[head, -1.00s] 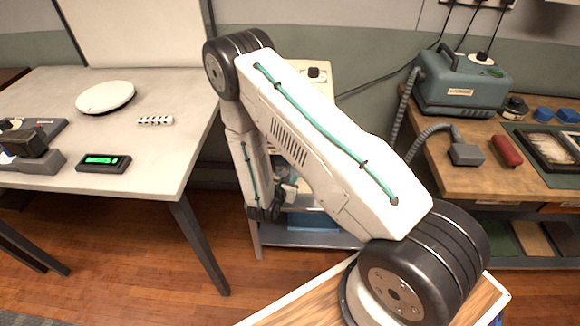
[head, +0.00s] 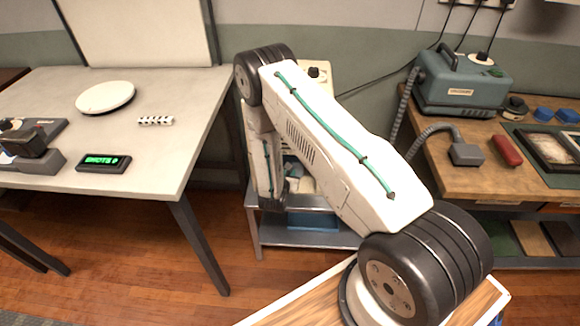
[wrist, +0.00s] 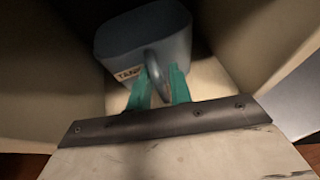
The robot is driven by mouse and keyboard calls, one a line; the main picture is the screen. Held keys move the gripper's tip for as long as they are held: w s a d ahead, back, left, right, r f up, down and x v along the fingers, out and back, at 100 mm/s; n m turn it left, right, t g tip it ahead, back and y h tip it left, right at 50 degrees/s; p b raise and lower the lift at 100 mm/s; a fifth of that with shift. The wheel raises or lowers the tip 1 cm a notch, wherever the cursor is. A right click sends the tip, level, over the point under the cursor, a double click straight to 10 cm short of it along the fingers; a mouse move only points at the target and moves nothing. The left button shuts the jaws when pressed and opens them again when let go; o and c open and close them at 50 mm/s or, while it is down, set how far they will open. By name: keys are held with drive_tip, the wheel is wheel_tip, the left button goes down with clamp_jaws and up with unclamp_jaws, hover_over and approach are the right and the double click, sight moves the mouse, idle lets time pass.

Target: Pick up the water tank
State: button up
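The water tank (wrist: 150,32) is a blue-grey open-topped vessel with a label that seems to read TANK and a rounded handle (wrist: 157,72) on the near side. In the wrist view it stands between pale beige walls. My gripper (wrist: 160,82) has two teal fingers, one on each side of the handle. They are apart, and I see no clear grip on the handle. In the head view my arm reaches down at the cart, and the gripper's fingertips and the tank cannot be made out there.
The grey cart (head: 310,204) with a beige machine on it stands under my arm. A white table (head: 150,155) with a white disc is at the left. A wooden bench (head: 470,180) with a teal-grey machine (head: 462,85) is at the right.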

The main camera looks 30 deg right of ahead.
clamp_jaws()
drive_tip(key=shift+s+r, duration=0.1)
drive_tip(key=shift+r, duration=0.1)
